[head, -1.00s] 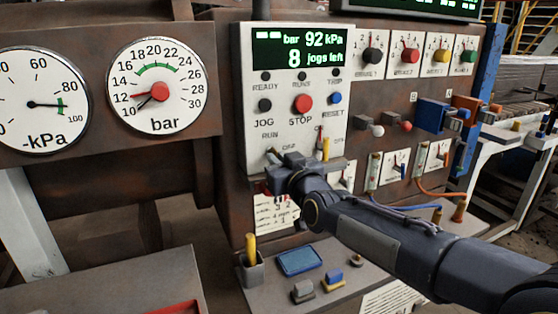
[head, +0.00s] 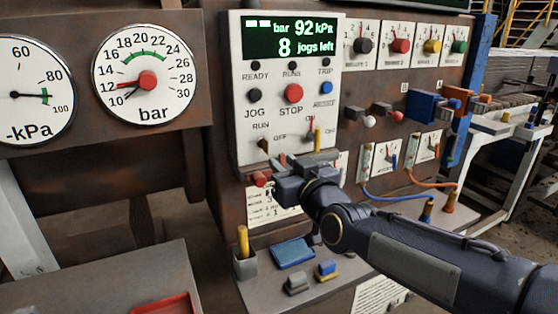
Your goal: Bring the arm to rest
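My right gripper (head: 284,168) is in front of the lower edge of the white control panel (head: 305,131), its arm coming in from the right. I see it from behind, and its fingertips do not show clearly enough to tell whether it is open. The RUN/OFF switch (head: 264,147) is just up and left of it, apart from it in the picture. A red knob (head: 259,179) shows at its left, partly covered. The panel display (head: 291,37) reads 92 kPa and 8 jogs left. My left gripper is not in view.
A vacuum gauge (head: 31,90) and a bar gauge (head: 146,78) are on the left. A grey ledge (head: 327,300) below holds a yellow stick in a cup (head: 244,262) and a blue tray (head: 293,252). Valves (head: 437,106) and hoses (head: 398,197) stand at the right.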

